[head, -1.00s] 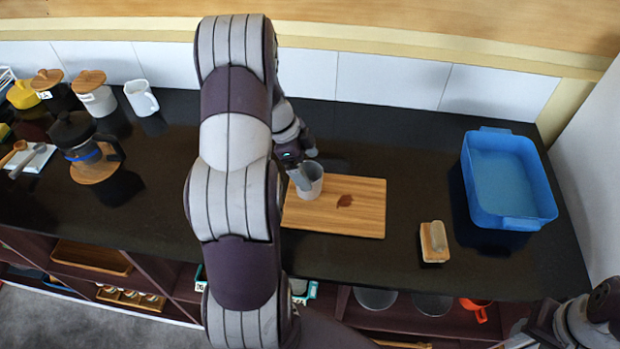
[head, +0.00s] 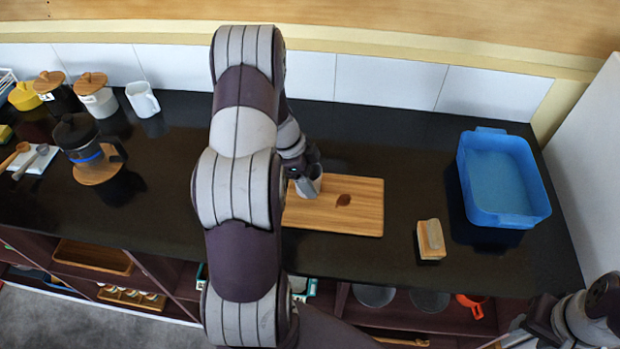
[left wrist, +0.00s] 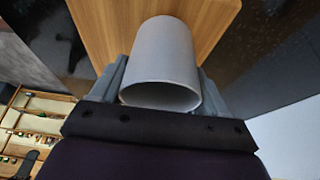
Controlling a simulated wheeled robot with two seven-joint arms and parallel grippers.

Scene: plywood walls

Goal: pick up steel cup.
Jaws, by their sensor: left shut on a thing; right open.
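The steel cup (head: 315,178) is a plain grey cylinder at the left part of the wooden board (head: 362,207). In the left wrist view the cup (left wrist: 165,62) sits between the two fingers, its open rim toward the camera. My left gripper (head: 306,184) is shut on the cup, and my arm and fingers hide part of it in the head view. I cannot tell whether the cup touches the board. In the head view my right arm shows at the lower right corner; its fingertips are not clearly seen.
A blue tub (head: 505,215) stands at the right of the black counter, with a wood-backed brush or block (head: 430,240) in front of it. A coffee press (head: 88,150), lidded canisters (head: 97,95) and a white mug (head: 142,99) stand at the left.

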